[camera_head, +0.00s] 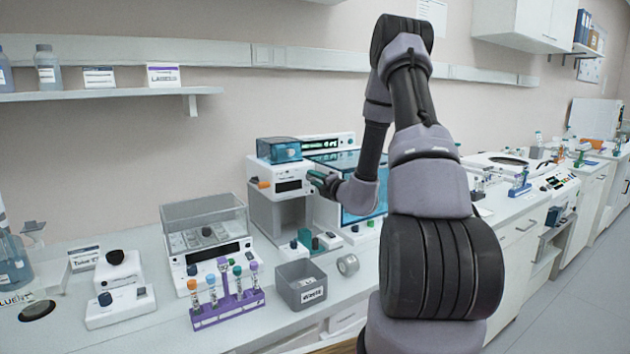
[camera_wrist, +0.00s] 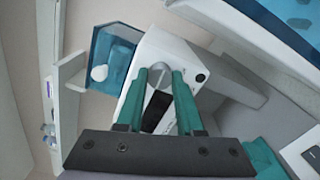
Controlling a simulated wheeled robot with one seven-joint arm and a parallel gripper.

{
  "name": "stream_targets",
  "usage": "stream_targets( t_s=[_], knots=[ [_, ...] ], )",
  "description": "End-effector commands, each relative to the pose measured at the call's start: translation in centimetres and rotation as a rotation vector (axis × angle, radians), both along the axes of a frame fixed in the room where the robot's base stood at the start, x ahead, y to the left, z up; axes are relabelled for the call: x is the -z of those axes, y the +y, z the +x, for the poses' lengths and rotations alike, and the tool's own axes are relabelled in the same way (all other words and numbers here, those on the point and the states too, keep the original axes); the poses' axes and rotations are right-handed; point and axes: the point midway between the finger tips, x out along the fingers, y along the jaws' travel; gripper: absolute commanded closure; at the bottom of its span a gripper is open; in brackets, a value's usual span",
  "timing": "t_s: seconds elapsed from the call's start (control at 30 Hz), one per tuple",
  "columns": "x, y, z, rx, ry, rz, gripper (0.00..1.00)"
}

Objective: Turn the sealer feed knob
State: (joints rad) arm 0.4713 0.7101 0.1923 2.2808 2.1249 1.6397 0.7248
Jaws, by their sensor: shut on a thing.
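The sealer (camera_head: 280,172) is a white unit with a dark display on its front and a blue see-through cover on top. It stands at the back of the bench. In the wrist view its white front (camera_wrist: 165,50) fills the middle, with a dark display strip. A round grey knob (camera_wrist: 159,75) sits on that front between my two teal fingers. My gripper (camera_wrist: 159,78) is shut on this knob, one finger on each side. In the head view my gripper (camera_head: 318,180) is at the right end of the sealer's front, and it hides the knob there.
An orange knob (camera_head: 263,184) is at the left of the sealer's front. A larger machine with a blue window (camera_head: 358,196) stands close on the right. A grey waste bin (camera_head: 301,285), a tape roll (camera_head: 348,265) and a purple tube rack (camera_head: 228,308) stand in front on the bench.

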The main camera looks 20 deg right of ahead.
Motion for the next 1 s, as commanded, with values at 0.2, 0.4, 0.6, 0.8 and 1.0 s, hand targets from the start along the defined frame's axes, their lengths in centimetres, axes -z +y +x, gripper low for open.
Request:
stream_targets(
  t_s=[0.2, 0.4, 0.6, 0.8, 1.0],
  knots=[
    [0.12, -0.12, -0.06, 0.002, 0.012, 0.051, 1.00],
    [0.14, -0.11, -0.07, 0.002, 0.016, 0.063, 1.00],
    [0.15, -0.12, -0.07, 0.002, 0.016, 0.063, 1.00],
    [0.12, -0.09, -0.06, 0.002, 0.015, 0.062, 0.34],
    [0.07, -0.05, -0.03, 0.001, 0.014, 0.062, 0.34]
  ],
)
